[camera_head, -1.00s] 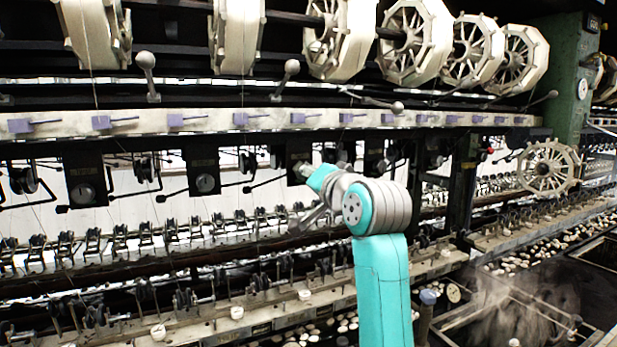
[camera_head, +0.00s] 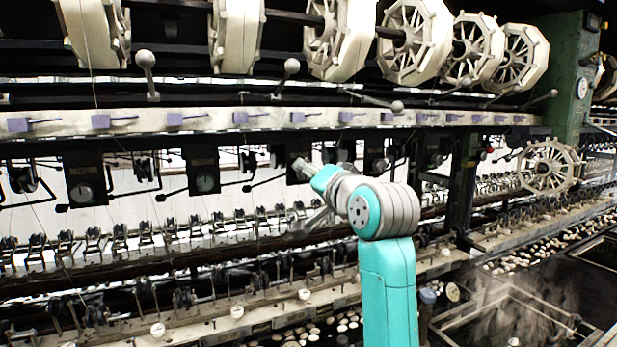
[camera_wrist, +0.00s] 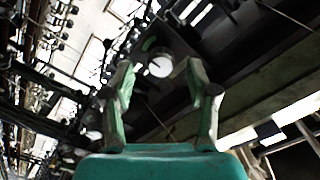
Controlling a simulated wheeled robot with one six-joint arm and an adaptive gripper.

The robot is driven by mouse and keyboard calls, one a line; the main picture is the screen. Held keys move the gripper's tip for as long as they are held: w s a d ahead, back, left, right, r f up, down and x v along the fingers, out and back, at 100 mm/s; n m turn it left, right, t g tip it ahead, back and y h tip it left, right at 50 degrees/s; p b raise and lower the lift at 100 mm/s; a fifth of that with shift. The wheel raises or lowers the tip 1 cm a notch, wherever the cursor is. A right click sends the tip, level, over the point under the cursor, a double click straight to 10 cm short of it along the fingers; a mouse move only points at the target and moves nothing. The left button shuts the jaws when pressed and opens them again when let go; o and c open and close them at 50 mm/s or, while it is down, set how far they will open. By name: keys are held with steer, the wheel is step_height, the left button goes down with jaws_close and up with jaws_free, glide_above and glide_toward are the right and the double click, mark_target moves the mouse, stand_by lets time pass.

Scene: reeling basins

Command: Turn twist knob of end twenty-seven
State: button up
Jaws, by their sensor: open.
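My gripper (camera_head: 303,170) is at the front of a dark box (camera_head: 298,152) under the long pale rail in the head view. In the wrist view my gripper (camera_wrist: 158,70) is open, its two fingers spread apart. Between and beyond the fingertips is a pale round knob or dial face (camera_wrist: 160,66) on the dark box (camera_wrist: 183,48). Nothing is held, and I cannot tell whether a finger touches the knob. In the head view my gripper and wrist hide it. No number of the end can be read.
Similar dark boxes with round faces hang to the left, one at the middle left (camera_head: 205,182) and one farther left (camera_head: 83,192). Thin rods with ball ends (camera_head: 291,67) stick out above. Large pale reels (camera_head: 340,40) line the top. A steaming basin (camera_head: 510,310) lies lower right.

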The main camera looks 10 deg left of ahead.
steer(key=v, duration=1)
steer(key=shift+s, duration=0.2)
steer(key=shift+d, duration=0.15)
